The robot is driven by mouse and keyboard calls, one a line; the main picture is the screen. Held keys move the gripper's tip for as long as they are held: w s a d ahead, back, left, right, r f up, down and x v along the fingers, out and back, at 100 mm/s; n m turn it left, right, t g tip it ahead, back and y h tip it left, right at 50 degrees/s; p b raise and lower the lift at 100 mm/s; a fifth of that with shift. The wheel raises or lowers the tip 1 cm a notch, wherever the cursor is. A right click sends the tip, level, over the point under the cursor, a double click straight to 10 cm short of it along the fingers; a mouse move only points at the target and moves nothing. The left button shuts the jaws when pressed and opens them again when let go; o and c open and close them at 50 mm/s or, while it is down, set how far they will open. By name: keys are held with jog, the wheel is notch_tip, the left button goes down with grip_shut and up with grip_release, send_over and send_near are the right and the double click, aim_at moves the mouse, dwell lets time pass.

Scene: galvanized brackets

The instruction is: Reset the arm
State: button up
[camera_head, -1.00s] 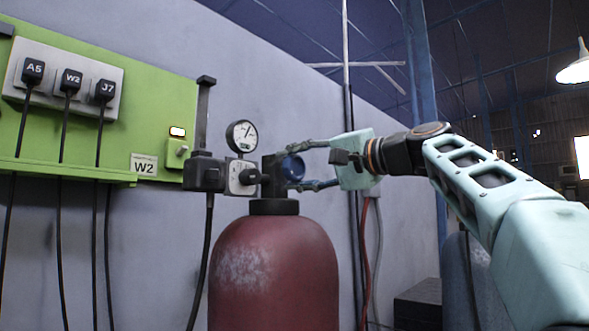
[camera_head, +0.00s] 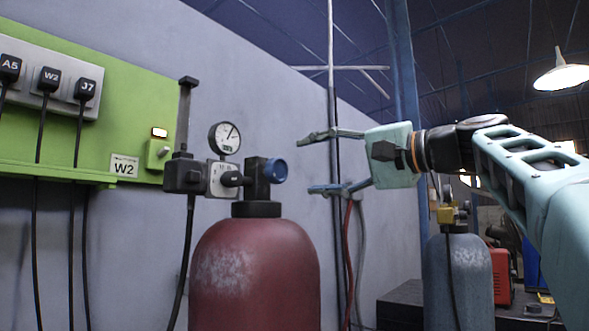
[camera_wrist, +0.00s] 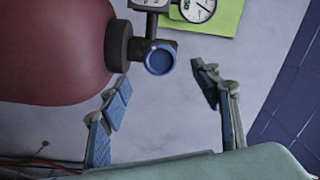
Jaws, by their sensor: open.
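My gripper (camera_head: 325,163) is open and empty in the head view, to the right of the blue valve knob (camera_head: 278,171) on the red cylinder (camera_head: 255,275). Its two fingers point left, with a clear gap between them and the knob. In the wrist view my gripper (camera_wrist: 165,108) shows both fingers spread wide. The blue knob (camera_wrist: 160,60) lies beyond the fingertips there, and nothing is between the fingers. My arm reaches in from the right side of the head view.
A gauge (camera_head: 225,138) and a black plug (camera_head: 183,174) sit left of the valve. A green panel (camera_head: 110,130) with plugs is on the wall. A grey cylinder (camera_head: 458,285) and a red box (camera_head: 500,275) stand behind, below my arm.

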jog(key=shift+v, duration=1.05)
